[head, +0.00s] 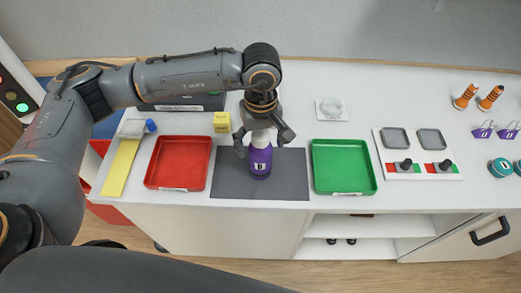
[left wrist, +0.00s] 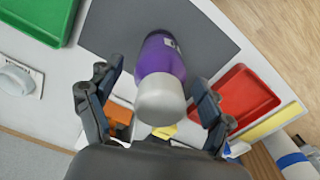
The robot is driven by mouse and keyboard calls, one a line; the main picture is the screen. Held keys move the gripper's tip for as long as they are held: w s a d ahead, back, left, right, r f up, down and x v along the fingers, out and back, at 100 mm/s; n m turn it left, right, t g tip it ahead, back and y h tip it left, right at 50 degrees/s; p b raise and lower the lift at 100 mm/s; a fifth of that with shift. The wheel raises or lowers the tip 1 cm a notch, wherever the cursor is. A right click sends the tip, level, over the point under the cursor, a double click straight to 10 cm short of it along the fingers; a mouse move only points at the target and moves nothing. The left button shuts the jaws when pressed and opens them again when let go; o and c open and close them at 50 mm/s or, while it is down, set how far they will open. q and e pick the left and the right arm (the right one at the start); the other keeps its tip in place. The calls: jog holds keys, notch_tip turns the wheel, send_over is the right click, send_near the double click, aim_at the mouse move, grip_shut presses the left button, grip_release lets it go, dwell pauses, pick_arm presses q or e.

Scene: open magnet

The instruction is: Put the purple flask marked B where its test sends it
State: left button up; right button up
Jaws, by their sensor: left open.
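The purple flask (head: 260,161) with a white label and a pale grey cap stands upright on the dark grey mat (head: 224,183). My left gripper (head: 263,143) is right above and around it, open, with a finger on each side of its top. In the left wrist view the flask (left wrist: 164,65) stands between the two open fingers (left wrist: 152,108), with gaps on both sides. A red tray (head: 178,163) lies left of the mat and a green tray (head: 342,166) right of it; both look empty. My right gripper is in neither view.
A yellow box (head: 222,122) stands behind the mat. A white dish (head: 332,108) sits on a pad behind the green tray. A panel (head: 417,155) with two grey plates and black knobs stands at right.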

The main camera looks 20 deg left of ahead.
pick_arm(q)
jog(key=shift+f, duration=0.95)
jog(key=c, duration=1.6)
jog(key=shift+r, duration=0.1)
